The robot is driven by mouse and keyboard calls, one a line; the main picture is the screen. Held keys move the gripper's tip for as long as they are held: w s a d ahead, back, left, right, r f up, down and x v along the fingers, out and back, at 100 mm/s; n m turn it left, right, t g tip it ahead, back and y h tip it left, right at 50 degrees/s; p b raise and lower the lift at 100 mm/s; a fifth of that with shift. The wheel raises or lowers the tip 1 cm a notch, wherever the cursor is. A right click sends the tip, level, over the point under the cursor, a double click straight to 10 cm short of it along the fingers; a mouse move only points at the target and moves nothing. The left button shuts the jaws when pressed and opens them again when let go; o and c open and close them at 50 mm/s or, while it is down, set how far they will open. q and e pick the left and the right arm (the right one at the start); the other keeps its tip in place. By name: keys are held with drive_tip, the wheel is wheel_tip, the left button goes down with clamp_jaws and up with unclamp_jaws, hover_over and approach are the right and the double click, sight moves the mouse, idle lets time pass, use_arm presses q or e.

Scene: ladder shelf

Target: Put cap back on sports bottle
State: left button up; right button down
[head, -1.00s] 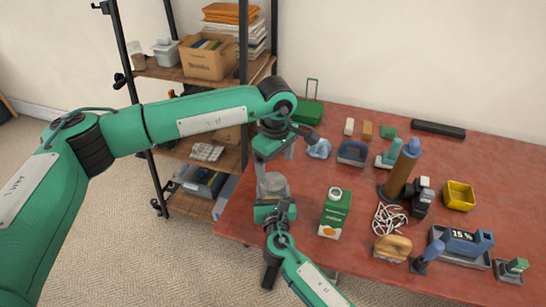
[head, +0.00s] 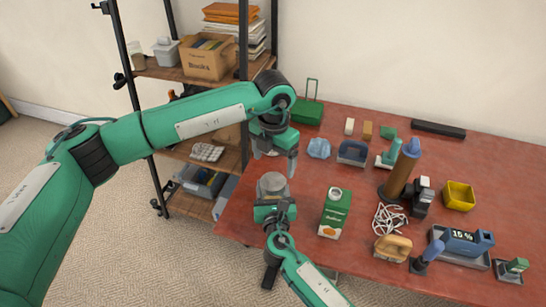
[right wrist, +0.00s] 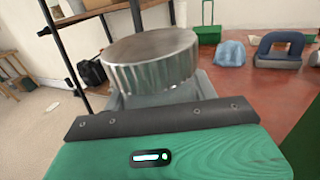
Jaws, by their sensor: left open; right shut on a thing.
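A green and white carton (head: 335,212) stands just right of the bottle. The ladder shelf (head: 200,152) stands behind left. The front left table has free room.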

sight(273, 181)
use_arm(q)
drive_tip(key=n, duration=0.3)
drive_tip(key=shift+a+r+n, duration=0.1)
drive_tip(key=shift+r+n, duration=0.05)
drive_tip(key=shift+n, duration=0.25)
drive_tip(key=shift+f, duration=4.05)
drive_tip(key=c, duration=1)
drive_tip(key=m, duration=0.4)
drive_tip(key=shift+m, duration=0.3)
drive_tip(key=m, duration=0.4)
drive_tip(key=shift+c, duration=0.2)
drive_tip(key=o, duration=1.1)
